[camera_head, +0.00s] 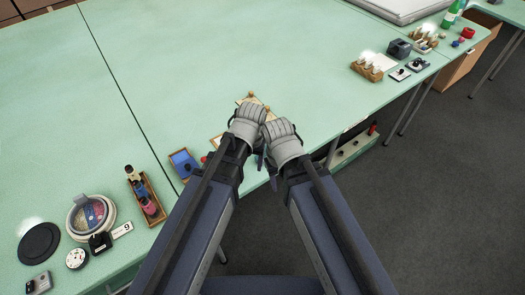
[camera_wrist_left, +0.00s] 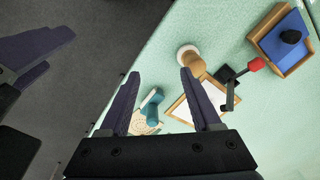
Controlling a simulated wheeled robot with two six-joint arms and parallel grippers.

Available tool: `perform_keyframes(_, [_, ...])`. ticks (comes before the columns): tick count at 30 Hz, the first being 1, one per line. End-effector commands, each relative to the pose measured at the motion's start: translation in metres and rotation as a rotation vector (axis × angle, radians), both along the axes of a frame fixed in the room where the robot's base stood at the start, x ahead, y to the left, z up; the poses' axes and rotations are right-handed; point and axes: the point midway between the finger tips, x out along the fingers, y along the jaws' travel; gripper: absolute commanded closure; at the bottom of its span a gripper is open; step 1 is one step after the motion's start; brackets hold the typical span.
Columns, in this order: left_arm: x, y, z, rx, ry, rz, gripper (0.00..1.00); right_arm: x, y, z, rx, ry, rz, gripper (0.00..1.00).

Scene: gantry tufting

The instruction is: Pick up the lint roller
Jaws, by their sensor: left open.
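I cannot tell for certain which item is the lint roller. In the left wrist view, a teal cylindrical piece (camera_wrist_left: 152,104) beside a pale patterned part shows between my left fingers near the table edge. A tan rounded piece with a white end (camera_wrist_left: 190,60) stands just beyond the right-hand fingertip. My left gripper (camera_wrist_left: 160,73) is open, with no object visibly clamped. In the head view, my left arm ends in a grey glove-like form (camera_head: 248,122) over the table's front edge. My right arm ends in a similar form (camera_head: 284,142) beside it. These hide what lies beneath; the right jaws are unclear.
A wooden-framed white panel (camera_wrist_left: 192,108) and a red-tipped dark tool (camera_wrist_left: 240,80) lie near my left gripper. A blue tray (camera_head: 183,163) sits left of it. A wooden rack of bottles (camera_head: 146,196) stands further left. The green table's middle (camera_head: 230,55) is clear.

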Motion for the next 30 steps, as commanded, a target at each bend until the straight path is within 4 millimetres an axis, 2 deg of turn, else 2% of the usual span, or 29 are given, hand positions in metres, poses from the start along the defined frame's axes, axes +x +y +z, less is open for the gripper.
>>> perform_keyframes(1, [0.020,-0.008,0.012,-0.012,-0.015,0.011,0.35,0.000,0.000,0.012,0.000,0.000,0.000,0.50])
perform_keyframes(3, [0.038,-0.017,0.019,-0.030,-0.037,0.024,0.35,0.000,0.000,0.019,0.000,0.000,0.000,0.50])
perform_keyframes(6, [0.063,-0.030,0.029,-0.058,-0.069,0.041,0.35,0.000,0.000,0.028,0.000,0.000,0.000,0.50])
perform_keyframes(9, [0.080,-0.038,0.035,-0.077,-0.092,0.055,0.35,0.000,0.000,0.034,0.000,0.000,0.000,0.50])
perform_keyframes(17, [0.085,-0.041,0.031,-0.088,-0.102,0.062,0.35,0.000,0.000,0.029,0.000,0.000,0.000,0.50])
perform_keyframes(25, [0.088,-0.041,0.008,-0.087,-0.102,0.062,0.35,0.000,0.000,0.006,0.000,0.000,0.000,0.50])
perform_keyframes(30, [0.088,-0.041,0.008,-0.087,-0.102,0.062,0.35,0.000,0.000,0.007,0.000,0.000,0.000,0.50])
